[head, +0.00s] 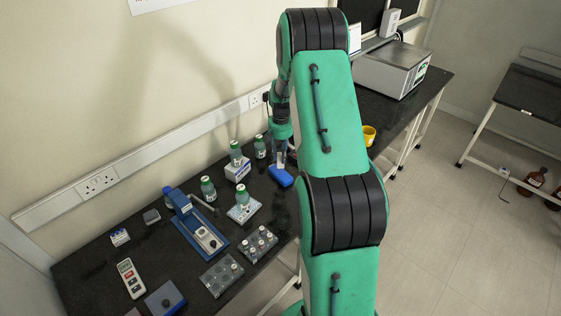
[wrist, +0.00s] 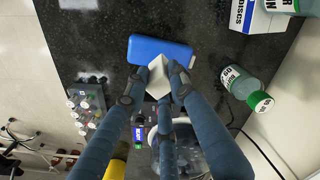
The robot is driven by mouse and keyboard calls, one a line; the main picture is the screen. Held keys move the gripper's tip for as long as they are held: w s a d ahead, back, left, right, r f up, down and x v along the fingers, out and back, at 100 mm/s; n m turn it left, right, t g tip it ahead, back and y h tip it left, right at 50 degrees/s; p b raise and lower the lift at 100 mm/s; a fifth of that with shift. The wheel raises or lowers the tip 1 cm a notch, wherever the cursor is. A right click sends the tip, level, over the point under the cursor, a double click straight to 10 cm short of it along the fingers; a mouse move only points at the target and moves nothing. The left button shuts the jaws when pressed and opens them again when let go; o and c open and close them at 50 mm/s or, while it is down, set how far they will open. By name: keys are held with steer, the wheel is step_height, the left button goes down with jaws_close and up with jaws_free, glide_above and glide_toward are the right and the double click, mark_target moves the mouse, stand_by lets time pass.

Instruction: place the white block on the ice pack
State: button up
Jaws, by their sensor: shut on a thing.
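The white block (wrist: 158,80) is between the fingertips of my gripper (wrist: 159,73) in the wrist view. My gripper is shut on it. The ice pack (wrist: 160,50) is a flat blue slab on the black bench, just beyond the block in that view, and the block overlaps its near edge. In the head view the ice pack (head: 281,177) lies directly below my gripper (head: 280,158), beside my arm. I cannot tell whether the block touches the pack. The block is hard to make out in the head view.
A green-capped bottle (wrist: 240,84) and a white box (wrist: 262,14) stand close to the pack. Another green-capped bottle (head: 260,148) stands behind it. A yellow mug (head: 369,135) is to the right. A vial rack (head: 257,244) and a blue device (head: 198,228) are at the left front.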

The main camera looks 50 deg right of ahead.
mark_target(280, 160)
steer(key=shift+f+b, duration=0.35)
steer(key=shift+f, duration=1.25)
steer(key=shift+f, duration=0.15)
steer(key=o, duration=0.9)
steer(key=shift+o, duration=0.2)
step_height(280, 160, up, 12)
steer(key=shift+r+p, duration=0.15)
steer(key=shift+p, duration=0.9)
steer(key=shift+r, duration=0.1)
